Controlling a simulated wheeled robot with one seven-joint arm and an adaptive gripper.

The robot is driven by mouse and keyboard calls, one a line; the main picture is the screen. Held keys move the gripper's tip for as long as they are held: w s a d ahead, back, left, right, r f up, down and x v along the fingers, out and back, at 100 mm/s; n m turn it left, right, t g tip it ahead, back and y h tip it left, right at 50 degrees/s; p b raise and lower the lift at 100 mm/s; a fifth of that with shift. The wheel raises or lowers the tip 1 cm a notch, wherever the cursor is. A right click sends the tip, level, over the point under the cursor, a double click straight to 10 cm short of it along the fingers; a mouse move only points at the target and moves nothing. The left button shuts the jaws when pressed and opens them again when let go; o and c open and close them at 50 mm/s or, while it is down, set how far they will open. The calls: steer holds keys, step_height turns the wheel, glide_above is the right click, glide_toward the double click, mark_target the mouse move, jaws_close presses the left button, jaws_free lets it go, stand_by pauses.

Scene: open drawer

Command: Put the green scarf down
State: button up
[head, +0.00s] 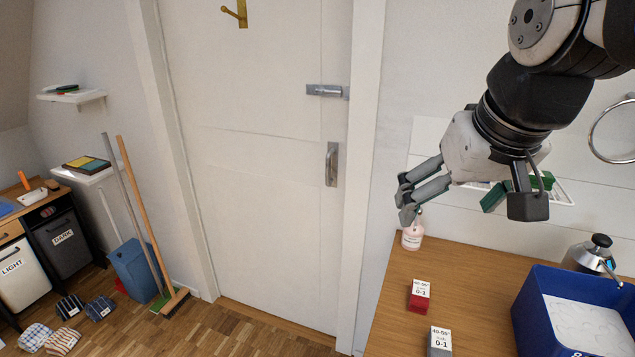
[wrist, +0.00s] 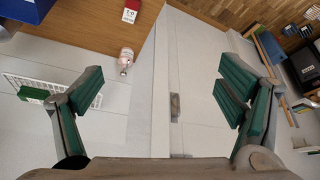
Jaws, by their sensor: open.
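My gripper (head: 466,203) is in the upper right of the head view, above the wooden counter's back left part and in front of the wall. Its two fingers are wide apart, with green pads, and nothing is between them. I see no thing that I can clearly name as a green scarf. A small green block-like item (wrist: 33,94) lies on a white wire rack in the wrist view; it shows partly behind my gripper in the head view (head: 544,181).
The wooden counter (head: 390,325) holds a pink bottle (head: 412,235), a red box (head: 419,297), a grey box (head: 439,342), a blue crate (head: 530,325) and a kettle-like pot (head: 592,257). A closed white door (head: 260,160) stands left; brooms, a blue bin (head: 134,270) and folded cloths (head: 62,341) are beyond.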

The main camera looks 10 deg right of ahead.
steer(key=s+a+f+n, duration=0.1)
steer(key=s+a+f, duration=0.3)
steer(key=s, duration=0.3)
steer(key=shift+s+a+f+y, duration=0.15)
steer(key=shift+s+f+y, duration=0.25)
stand_by(0.7)
